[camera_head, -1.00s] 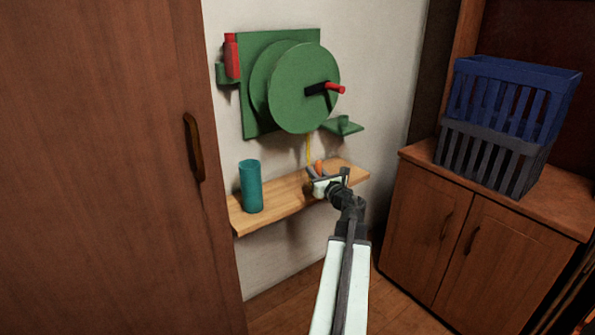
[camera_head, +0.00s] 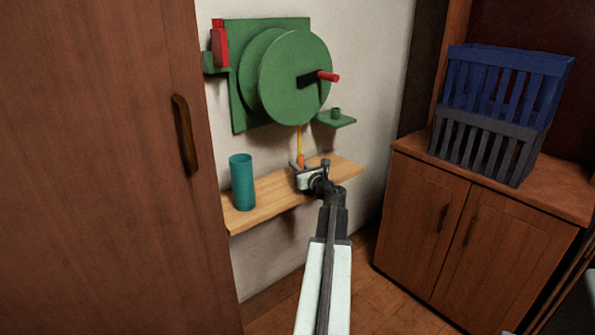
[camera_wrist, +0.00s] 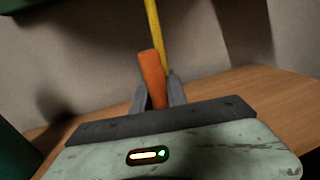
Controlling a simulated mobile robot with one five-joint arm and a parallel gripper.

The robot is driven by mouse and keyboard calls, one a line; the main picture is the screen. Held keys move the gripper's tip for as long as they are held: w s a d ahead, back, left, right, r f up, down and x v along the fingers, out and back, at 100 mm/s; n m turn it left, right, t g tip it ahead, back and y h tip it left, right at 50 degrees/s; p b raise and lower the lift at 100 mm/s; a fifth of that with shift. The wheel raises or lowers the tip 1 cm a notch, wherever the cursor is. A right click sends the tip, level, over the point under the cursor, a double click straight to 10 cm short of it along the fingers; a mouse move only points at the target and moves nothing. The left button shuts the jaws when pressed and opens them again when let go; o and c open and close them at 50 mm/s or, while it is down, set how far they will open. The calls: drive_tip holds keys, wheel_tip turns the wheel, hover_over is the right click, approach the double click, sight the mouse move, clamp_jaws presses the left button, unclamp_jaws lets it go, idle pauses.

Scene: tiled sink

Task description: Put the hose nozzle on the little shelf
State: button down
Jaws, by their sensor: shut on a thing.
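The orange hose nozzle (camera_head: 301,161) hangs upright at the end of a yellow hose (camera_head: 299,140) below the green reel. My gripper (camera_head: 299,167) is shut on the nozzle, just above the wooden board shelf (camera_head: 270,200). In the wrist view the nozzle (camera_wrist: 152,72) stands between the grey fingers (camera_wrist: 157,95), leaning slightly left, with the hose (camera_wrist: 155,30) behind it. Its lower end is hidden by my gripper. A small green ledge (camera_head: 343,122) with a short post sits right of the reel, higher than my gripper.
The green hose reel (camera_head: 292,80) with a red-tipped crank (camera_head: 328,76) is on the wall above. A teal cup (camera_head: 242,182) stands on the board's left part. Crates (camera_head: 500,110) stand on the cabinet (camera_head: 470,220) at right. The board's right end is free.

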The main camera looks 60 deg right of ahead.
drive_tip(key=c, duration=1.3)
unclamp_jaws()
drive_tip(key=shift+r, duration=0.15)
drive_tip(key=v, duration=1.2)
